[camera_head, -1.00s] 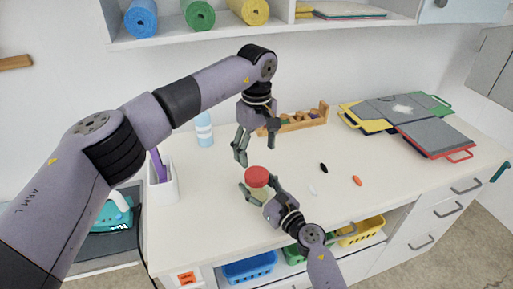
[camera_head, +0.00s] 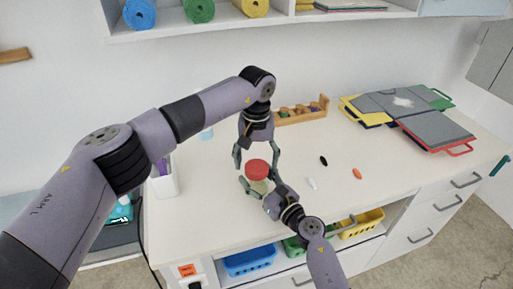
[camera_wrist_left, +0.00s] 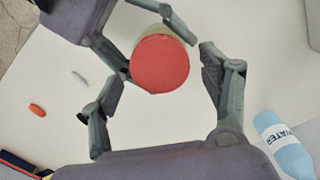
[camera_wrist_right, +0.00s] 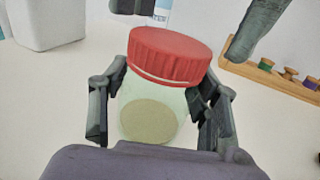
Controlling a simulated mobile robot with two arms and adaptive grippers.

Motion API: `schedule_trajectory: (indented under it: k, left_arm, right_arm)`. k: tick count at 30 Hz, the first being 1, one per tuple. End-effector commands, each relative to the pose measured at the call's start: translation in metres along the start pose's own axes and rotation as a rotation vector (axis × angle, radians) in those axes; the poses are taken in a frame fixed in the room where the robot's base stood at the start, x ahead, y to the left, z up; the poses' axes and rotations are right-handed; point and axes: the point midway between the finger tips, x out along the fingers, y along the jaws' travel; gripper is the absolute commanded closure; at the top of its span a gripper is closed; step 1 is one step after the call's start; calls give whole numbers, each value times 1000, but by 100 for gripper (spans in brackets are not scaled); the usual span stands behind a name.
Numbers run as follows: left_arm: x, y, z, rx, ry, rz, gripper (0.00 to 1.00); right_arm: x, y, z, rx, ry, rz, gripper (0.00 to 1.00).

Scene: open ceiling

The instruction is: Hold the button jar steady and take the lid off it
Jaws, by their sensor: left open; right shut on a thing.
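The button jar (camera_head: 259,186) is a clear jar standing upright on the white table, with pale contents low inside. Its red ribbed lid (camera_head: 257,169) is on top. My right gripper (camera_wrist_right: 160,105) is shut around the jar's body, one finger on each side, below the lid. My left gripper (camera_head: 257,160) is open above the jar, pointing down, with its fingers on either side of the lid. In the left wrist view the lid (camera_wrist_left: 159,63) shows from above between the open fingers, and I see a gap on at least the right side.
A blue water bottle (camera_wrist_left: 285,145) stands behind the left arm. A wooden rack (camera_head: 300,112) is at the back. A black piece (camera_head: 323,160), a white piece (camera_head: 311,183) and an orange piece (camera_head: 357,173) lie right of the jar. Folders (camera_head: 410,115) lie far right; a white holder (camera_head: 163,182) stands left.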

Motion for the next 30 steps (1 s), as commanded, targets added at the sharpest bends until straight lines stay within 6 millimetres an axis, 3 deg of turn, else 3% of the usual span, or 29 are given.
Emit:
schedule_trajectory:
  k: [6,14,30]
  left_arm:
    - [16,0,0,0,0,-1,30]
    - [17,0,0,0,1,-1,30]
    - [17,0,0,-1,1,-1,65]
  right_arm:
    - [0,0,0,0,0,0,100]
    - [0,0,0,0,0,0,100]
    - [0,0,0,1,1,0,100]
